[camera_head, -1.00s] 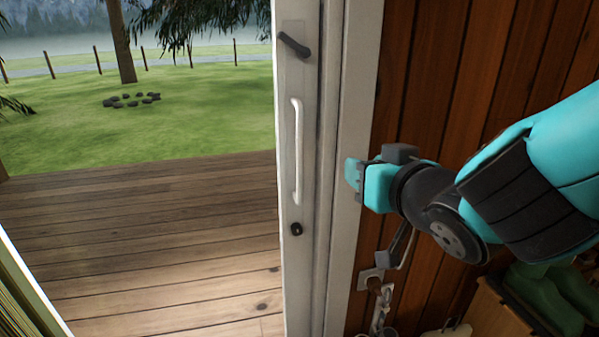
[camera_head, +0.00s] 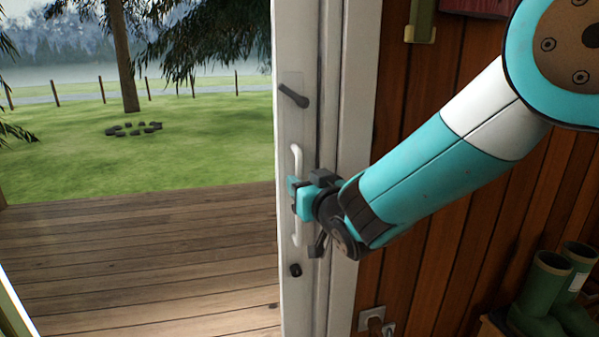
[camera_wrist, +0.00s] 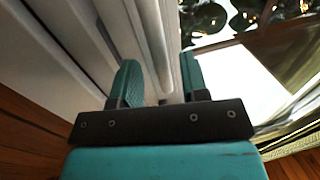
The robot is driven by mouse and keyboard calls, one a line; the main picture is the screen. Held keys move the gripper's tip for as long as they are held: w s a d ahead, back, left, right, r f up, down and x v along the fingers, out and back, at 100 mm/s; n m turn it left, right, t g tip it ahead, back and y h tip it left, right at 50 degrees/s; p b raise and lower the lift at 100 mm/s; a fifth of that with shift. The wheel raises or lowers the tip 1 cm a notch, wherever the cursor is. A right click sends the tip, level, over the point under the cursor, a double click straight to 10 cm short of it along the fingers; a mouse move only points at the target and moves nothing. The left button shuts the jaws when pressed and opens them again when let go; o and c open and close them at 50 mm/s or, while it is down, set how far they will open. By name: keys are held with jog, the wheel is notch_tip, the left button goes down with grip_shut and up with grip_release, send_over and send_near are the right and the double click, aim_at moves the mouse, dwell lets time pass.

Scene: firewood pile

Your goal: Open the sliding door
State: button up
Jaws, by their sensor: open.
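The sliding door's white frame (camera_head: 294,60) stands upright in the middle of the head view, with its glass to the left. Its white vertical handle (camera_head: 297,232) is partly hidden behind my gripper (camera_head: 297,194). My gripper is open at the handle's middle. In the wrist view, my gripper's fingers (camera_wrist: 162,80) stand apart. A pale bar that looks like the handle (camera_wrist: 166,40) runs between them, and I cannot tell whether either finger touches it. A dark lever (camera_head: 294,96) sits above the handle and a small dark knob (camera_head: 295,270) below it.
A dark wood plank wall (camera_head: 420,110) is to the right of the door frame. Green boots (camera_head: 545,290) stand at the lower right. A wooden deck (camera_head: 140,250) and a lawn (camera_head: 200,150) show through the glass.

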jog(key=shift+x, duration=1.3)
grip_shut()
jog(key=shift+a, duration=0.15)
